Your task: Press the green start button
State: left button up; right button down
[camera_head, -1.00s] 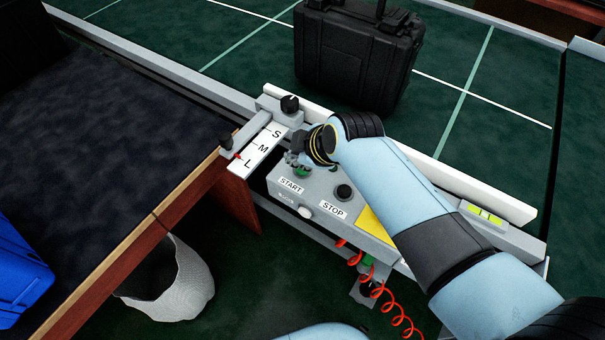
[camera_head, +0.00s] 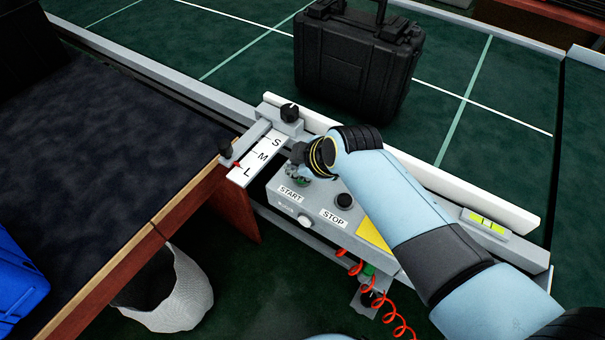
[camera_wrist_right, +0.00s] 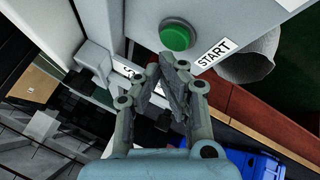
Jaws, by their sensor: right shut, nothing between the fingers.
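The grey control box (camera_head: 318,208) stands at the conveyor's near side, with a START label (camera_head: 291,195) and a STOP label (camera_head: 332,217). The round green start button (camera_wrist_right: 177,36) shows clearly in the right wrist view, beside its START label (camera_wrist_right: 214,53). In the head view my right gripper (camera_head: 297,176) is over the button and largely hides it. In the right wrist view the fingers (camera_wrist_right: 167,66) are together and empty, their tips just below the button in the picture. I cannot tell whether they touch it. My left gripper is not in view.
A black case (camera_head: 358,62) stands on the green conveyor. A red coiled cable (camera_head: 384,301) hangs in front.

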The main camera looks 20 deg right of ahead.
jog(key=shift+f, duration=0.1)
dwell(0.5)
jog(key=shift+f, duration=0.35)
